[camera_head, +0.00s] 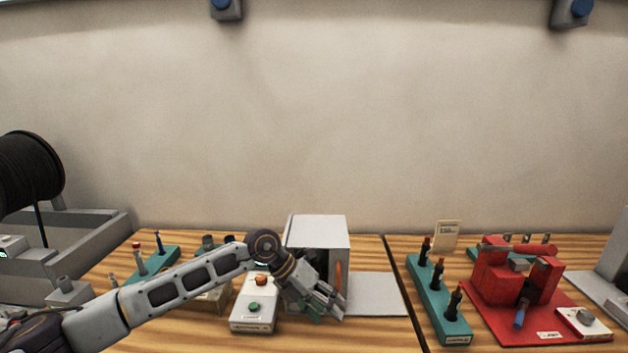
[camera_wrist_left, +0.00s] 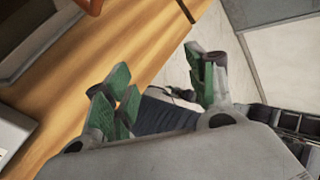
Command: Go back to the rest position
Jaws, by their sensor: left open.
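My left arm comes in from the left in the head view, and its gripper (camera_head: 325,306) hangs in front of the grey box (camera_head: 318,232) on the wooden table. The left gripper is open, with nothing between its green-padded fingers in the left wrist view (camera_wrist_left: 160,90). My right gripper is not in either view.
A control box (camera_head: 254,312) with an orange and a green button stands just left of the gripper. A grey plate (camera_head: 376,294) lies to its right. Farther right are a teal rack (camera_head: 441,297) and a red fixture (camera_head: 500,283). A black cable spool (camera_head: 30,172) stands far left.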

